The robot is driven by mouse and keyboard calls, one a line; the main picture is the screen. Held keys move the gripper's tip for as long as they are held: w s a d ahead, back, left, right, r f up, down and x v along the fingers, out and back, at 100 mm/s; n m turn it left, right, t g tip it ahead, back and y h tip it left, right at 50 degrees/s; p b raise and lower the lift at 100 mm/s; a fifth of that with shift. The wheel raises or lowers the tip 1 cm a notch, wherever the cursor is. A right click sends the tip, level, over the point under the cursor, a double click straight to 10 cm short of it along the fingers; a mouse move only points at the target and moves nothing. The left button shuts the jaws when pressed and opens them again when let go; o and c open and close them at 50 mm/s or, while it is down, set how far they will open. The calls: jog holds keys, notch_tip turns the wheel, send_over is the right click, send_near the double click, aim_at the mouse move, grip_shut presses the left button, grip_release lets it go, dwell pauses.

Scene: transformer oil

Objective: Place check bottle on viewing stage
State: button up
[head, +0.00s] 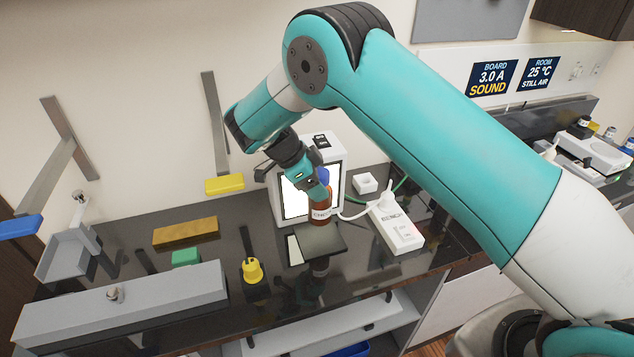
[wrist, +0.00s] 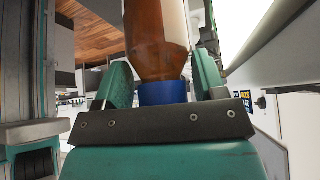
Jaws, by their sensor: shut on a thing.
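The check bottle (head: 321,212) is brown with a white label and a blue cap. My gripper (head: 322,182) is shut on it near the cap and holds it about upright. In the wrist view the brown bottle (wrist: 158,40) and its blue cap (wrist: 163,93) show between the fingers of my gripper (wrist: 163,88). The viewing stage looks to be the dark square plate (head: 318,241) in front of the lit white panel (head: 297,196). The bottle's base is at or just above the plate's back part; I cannot tell whether it touches.
A white power strip (head: 397,230) with a plug and cable lies right of the plate. A yellow knob-like piece (head: 252,271), a green block (head: 186,257) and a long yellow-brown block (head: 186,232) are to the left. A grey long box (head: 120,303) lies at front left.

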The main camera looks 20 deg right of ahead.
aim_at(316, 205)
jog(key=shift+f+b, duration=2.95)
jog(key=shift+f, duration=0.5)
jog(key=shift+f+b, duration=0.25)
jog(key=shift+b, duration=0.05)
jog(key=o, duration=1.3)
jog(key=shift+o, duration=0.2)
jog(key=shift+r, duration=0.1)
notch_tip(316, 205, up, 20)
jog(key=p, duration=0.4)
jog(key=shift+d, duration=0.1)
